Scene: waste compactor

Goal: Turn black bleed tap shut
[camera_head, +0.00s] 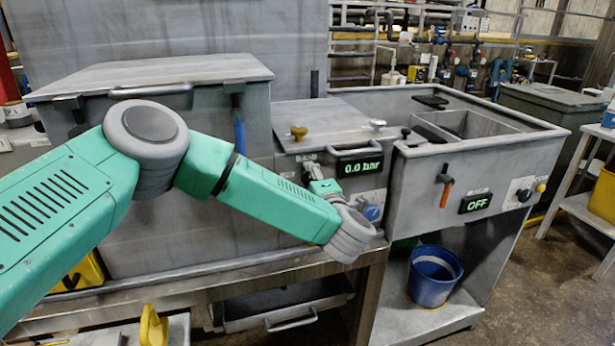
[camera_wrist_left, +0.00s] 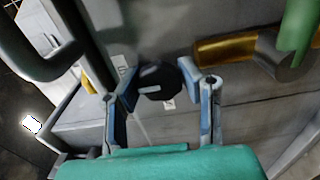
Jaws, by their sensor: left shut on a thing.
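The black bleed tap (camera_wrist_left: 159,82) is a round dark knob with a light mark on its face, on a grey panel in the left wrist view. My left gripper (camera_wrist_left: 158,86) has its two blue-padded fingers on either side of the knob and is shut on it. I cannot make out the tap in the head view. My right gripper is not in view.
A brass fitting (camera_wrist_left: 225,50) is close beside the right finger. A blue round knob (camera_head: 371,213) is below the display. An orange-handled lever (camera_head: 446,193) and an OFF display (camera_head: 475,204) are on the right unit. A blue bucket (camera_head: 433,277) stands below.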

